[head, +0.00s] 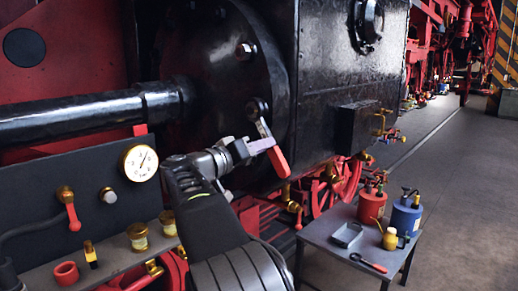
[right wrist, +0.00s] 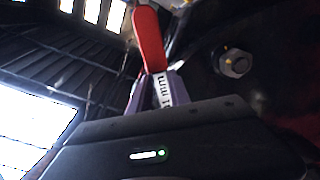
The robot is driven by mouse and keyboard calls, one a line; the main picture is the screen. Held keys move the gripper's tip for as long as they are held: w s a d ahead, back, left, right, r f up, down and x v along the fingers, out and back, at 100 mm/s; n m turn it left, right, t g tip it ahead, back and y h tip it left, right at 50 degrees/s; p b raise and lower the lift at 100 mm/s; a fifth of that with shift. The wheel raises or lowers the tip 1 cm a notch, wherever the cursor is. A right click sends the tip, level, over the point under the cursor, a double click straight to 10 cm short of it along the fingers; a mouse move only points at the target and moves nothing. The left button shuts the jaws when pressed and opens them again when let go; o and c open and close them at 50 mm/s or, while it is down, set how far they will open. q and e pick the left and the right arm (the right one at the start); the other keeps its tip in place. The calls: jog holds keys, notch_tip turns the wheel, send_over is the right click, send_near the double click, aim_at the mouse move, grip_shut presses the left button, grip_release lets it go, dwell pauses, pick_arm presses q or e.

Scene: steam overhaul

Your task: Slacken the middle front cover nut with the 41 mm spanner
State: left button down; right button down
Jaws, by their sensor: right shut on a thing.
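My right gripper (head: 262,146) is shut on the red-handled spanner (head: 278,161) beside the black cylinder cover. The spanner stands steeply, its red end low and its steel end up at the middle cover nut (head: 258,107). I cannot tell whether its jaw is around the nut or only against it. In the right wrist view the fingers (right wrist: 155,92) grip the steel shank, which bears partly hidden lettering, and the red handle (right wrist: 150,40) sticks out beyond them. An upper cover nut (head: 246,50) sits above. My left gripper is not in view.
A gauge (head: 139,163) and brass fittings are left of my arm. The floor at right is clear.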

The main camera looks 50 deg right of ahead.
jog(key=shift+r, duration=0.15)
jog(key=shift+s+r+n, duration=0.45)
jog(key=shift+s+n, duration=0.1)
jog(key=shift+n, duration=0.25)
jog(key=shift+r, duration=0.1)
jog(key=shift+s+r+n, duration=0.4)
jog(key=shift+s+n, duration=0.05)
jog(key=shift+n, duration=0.35)
jog(key=shift+s+r+n, duration=0.35)
jog(key=shift+r+n, duration=0.2)
jog(key=shift+n, duration=0.15)
jog(key=shift+s+r+n, duration=0.3)
jog(key=shift+r+n, duration=0.3)
jog(key=shift+n, duration=0.1)
